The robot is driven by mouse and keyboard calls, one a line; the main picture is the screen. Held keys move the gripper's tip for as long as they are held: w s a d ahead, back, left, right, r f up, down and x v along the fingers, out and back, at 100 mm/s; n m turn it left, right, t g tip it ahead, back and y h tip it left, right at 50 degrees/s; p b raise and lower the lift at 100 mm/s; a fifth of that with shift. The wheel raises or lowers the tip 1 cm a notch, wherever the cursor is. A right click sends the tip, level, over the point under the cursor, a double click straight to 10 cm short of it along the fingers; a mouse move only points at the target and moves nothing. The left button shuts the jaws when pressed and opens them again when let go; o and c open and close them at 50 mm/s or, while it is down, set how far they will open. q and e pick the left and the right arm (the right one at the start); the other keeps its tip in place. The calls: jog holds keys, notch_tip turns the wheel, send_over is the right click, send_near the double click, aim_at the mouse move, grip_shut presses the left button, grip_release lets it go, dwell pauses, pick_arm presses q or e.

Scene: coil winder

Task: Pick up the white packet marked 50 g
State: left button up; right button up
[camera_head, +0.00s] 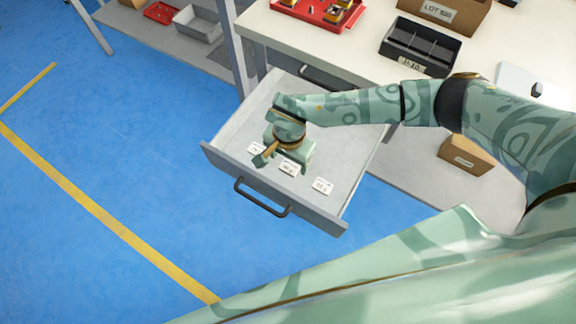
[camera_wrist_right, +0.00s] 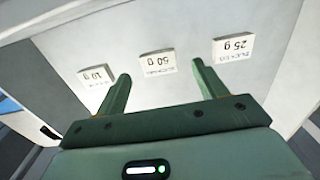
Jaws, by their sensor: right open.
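The white packet marked 50 g (camera_wrist_right: 157,63) lies flat on the drawer floor, the middle one of three packets in the right wrist view, its print upside down there. The middle packet also shows in the head view (camera_head: 289,168). My right gripper (camera_wrist_right: 161,70) is open and empty, pointing down into the drawer. In the wrist view the 50 g packet shows between its fingertips, just beyond them; how high they are above it is unclear. In the head view the right gripper (camera_head: 282,158) hides part of the drawer floor. My left gripper is not in view.
The packets marked 10 g (camera_wrist_right: 97,76) and 25 g (camera_wrist_right: 233,47) lie on either side. The open grey drawer (camera_head: 226,165) has raised walls and a dark front handle (camera_head: 262,200). The worktop (camera_head: 300,40) with a black divided bin (camera_head: 420,45) stands behind.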

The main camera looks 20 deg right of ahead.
aim_at(289, 167)
notch_tip(289, 167, down, 3)
jog(key=shift+f+b, duration=0.1)
jog(key=shift+b, duration=0.4)
jog(key=shift+r, duration=0.25)
jog(key=c, duration=1.1)
jog(key=shift+o, duration=0.2)
